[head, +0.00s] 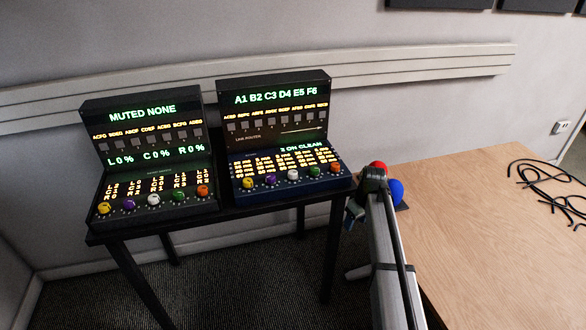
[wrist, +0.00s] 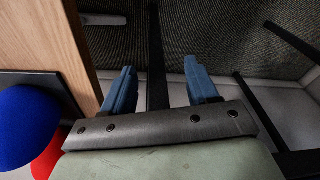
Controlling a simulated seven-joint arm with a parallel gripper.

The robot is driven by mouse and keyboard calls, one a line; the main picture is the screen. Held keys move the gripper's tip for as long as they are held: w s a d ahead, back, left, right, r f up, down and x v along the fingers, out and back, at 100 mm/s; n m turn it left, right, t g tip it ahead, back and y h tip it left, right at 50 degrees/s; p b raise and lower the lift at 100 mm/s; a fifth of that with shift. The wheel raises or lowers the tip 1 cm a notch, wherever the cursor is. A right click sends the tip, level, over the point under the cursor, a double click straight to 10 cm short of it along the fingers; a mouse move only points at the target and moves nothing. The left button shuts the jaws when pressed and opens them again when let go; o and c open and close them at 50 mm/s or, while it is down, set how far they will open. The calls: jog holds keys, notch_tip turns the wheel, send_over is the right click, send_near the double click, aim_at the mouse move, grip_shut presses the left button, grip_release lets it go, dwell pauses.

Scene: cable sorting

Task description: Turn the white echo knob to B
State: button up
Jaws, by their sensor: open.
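Two white knobs are in the head view. One white knob (head: 153,199) is mid-row on the left black panel (head: 118,128). The other white knob (head: 293,175) is mid-row on the right blue-fronted panel (head: 262,115). I cannot read which one is marked echo, nor see a letter B by either. My gripper (head: 352,213) hangs to the right of the panels, apart from both. In the wrist view my gripper (wrist: 162,88) has two blue fingers spread with nothing between them; no knob shows there.
Both panels stand on a narrow black table (head: 240,212). Yellow, purple, green and orange knobs flank the white ones. A wooden desk (head: 475,215) with black cables (head: 545,180) is at the right. Red (head: 379,166) and blue (head: 396,190) round things sit near my arm.

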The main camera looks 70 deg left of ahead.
notch_tip(320, 180, up, 11)
jog(key=s+a+n+h, duration=0.1)
jog(key=s+a, duration=0.1)
notch_tip(320, 180, up, 19)
jog(key=n, duration=0.3)
send_over(293, 172)
jog(key=shift+h, duration=0.4)
notch_tip(293, 172, down, 13)
jog(key=shift+a+f, duration=0.1)
jog(key=shift+a, duration=0.05)
jog(key=c, duration=1)
